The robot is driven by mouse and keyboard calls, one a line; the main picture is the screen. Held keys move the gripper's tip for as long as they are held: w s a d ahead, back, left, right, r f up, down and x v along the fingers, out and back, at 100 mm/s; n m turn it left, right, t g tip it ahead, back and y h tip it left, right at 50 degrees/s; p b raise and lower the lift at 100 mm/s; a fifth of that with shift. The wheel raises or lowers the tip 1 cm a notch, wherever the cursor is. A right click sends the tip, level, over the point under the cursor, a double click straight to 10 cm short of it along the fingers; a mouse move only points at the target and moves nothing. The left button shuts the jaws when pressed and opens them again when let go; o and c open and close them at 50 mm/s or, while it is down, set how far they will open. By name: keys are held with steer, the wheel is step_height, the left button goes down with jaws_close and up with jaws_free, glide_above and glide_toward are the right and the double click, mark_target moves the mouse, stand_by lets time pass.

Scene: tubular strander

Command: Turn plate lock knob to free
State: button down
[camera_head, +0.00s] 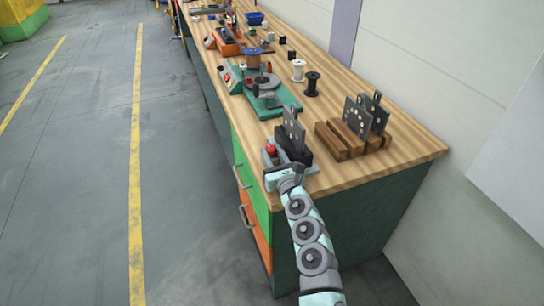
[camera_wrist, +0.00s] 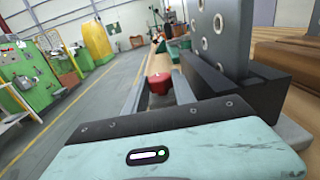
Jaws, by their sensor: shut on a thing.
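The plate lock knob looks to be the red knob (camera_head: 270,149) on the left side of a small fixture near the bench's front end. It also shows in the wrist view (camera_wrist: 159,83). My gripper (camera_wrist: 159,86) has one grey finger on each side of the red knob and is shut on it; the exact contact is small in view. The fixture has a black block (camera_wrist: 248,93) that holds an upright grey plate with holes (camera_wrist: 222,38). In the head view the plate (camera_head: 293,128) stands just behind my wrist. The knob's pointer or marking cannot be made out.
A wooden rack (camera_head: 342,142) with grey perforated plates stands right of the fixture. A green machine (camera_head: 266,97) and black and white spools (camera_head: 312,84) lie farther back on the wooden bench (camera_head: 400,160). The floor to the left is clear.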

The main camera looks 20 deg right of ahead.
steer(key=shift+f, duration=0.1)
steer(key=c, duration=1.3)
jaws_free()
steer(key=shift+s, duration=0.15)
steer(key=s+p, duration=0.3)
steer(key=s, duration=0.6)
steer(key=shift+a, duration=0.2)
steer(key=shift+s, duration=0.8)
steer(key=shift+o, duration=0.3)
